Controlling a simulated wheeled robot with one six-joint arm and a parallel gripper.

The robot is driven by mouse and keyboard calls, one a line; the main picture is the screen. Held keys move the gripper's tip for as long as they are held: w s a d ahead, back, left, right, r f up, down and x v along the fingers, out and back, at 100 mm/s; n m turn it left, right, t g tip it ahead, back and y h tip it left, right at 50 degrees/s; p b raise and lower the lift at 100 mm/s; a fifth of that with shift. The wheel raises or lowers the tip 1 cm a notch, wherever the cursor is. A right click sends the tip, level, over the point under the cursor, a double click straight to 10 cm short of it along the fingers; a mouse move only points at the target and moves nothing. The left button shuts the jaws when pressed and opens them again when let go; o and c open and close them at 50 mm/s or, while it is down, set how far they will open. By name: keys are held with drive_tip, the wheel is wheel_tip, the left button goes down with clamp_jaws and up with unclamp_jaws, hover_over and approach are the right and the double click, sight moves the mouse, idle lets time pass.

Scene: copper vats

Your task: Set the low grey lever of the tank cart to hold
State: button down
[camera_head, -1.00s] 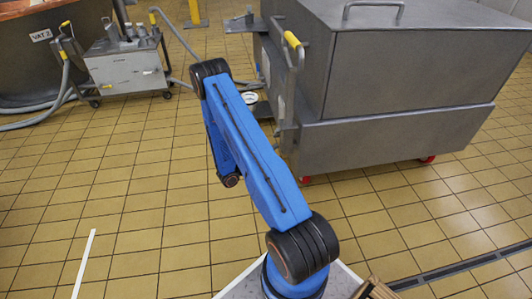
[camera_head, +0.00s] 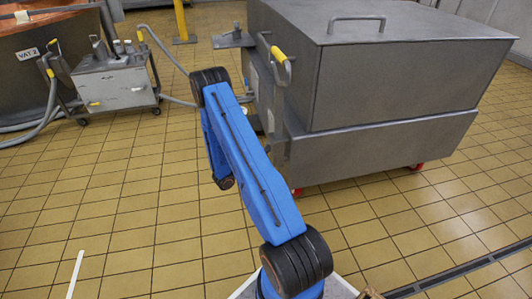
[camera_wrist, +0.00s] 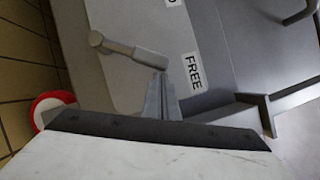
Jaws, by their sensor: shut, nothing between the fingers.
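The tank cart (camera_head: 375,150) is a large grey metal box on red wheels, right of centre in the head view. In the wrist view, the low grey lever (camera_wrist: 130,48) has a round knob at its left end and runs right and slightly down across the cart's panel. A white label reading FREE (camera_wrist: 193,74) sits right of it, and part of another label shows at the top edge. My gripper (camera_wrist: 161,78) is shut and empty, its tips at the lever's right end; I cannot tell whether they touch. My arm hides the gripper and lever in the head view.
A yellow-gripped handle (camera_head: 279,54) sticks out of the cart's left side. A small grey trolley (camera_head: 117,85) with hoses stands by the copper vat (camera_head: 25,85) at the left. Tiled floor is clear in the left foreground. A red wheel (camera_wrist: 50,106) shows in the wrist view.

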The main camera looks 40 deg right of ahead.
drive_tip(key=shift+r, duration=0.1)
drive_tip(key=w+d+r+n+y, duration=0.4)
drive_tip(key=w+d+n, duration=0.3)
drive_tip(key=w, duration=0.5)
drive_tip(key=shift+n, duration=1.1)
